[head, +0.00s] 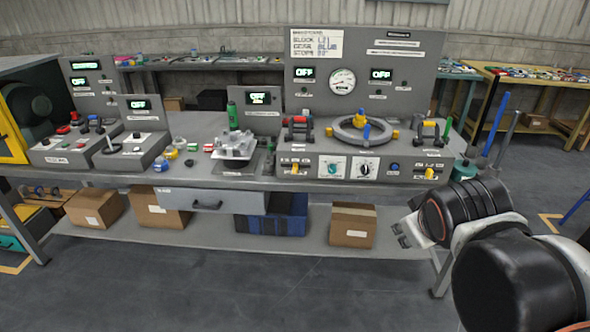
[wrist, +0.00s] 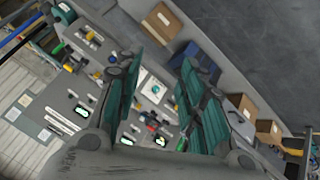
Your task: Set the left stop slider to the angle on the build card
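The build card (head: 316,43) is on the upright panel at the back of the bench. It reads a block, "GEAR BLUE" and a stops angle that looks like 80° but is too blurred to be sure. A grey ring (head: 346,136) lies on the bench below it, with a yellow block at its left (head: 329,131) and another at its right (head: 396,134). The left one seems to be the left stop slider; its angle is not readable. My gripper (head: 404,235) is in front of the bench at right, below its top, apart from everything. In the wrist view its fingers (wrist: 168,62) are spread and empty.
The bench front carries a teal dial (head: 333,167), a black dial (head: 366,168) and yellow levers (head: 294,169). Red-handled (head: 298,123) and yellow-handled (head: 430,128) fixtures flank the ring. A blue upright rod (head: 495,124) stands at right. Boxes (head: 352,224) sit on the lower shelf. Foreground floor is clear.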

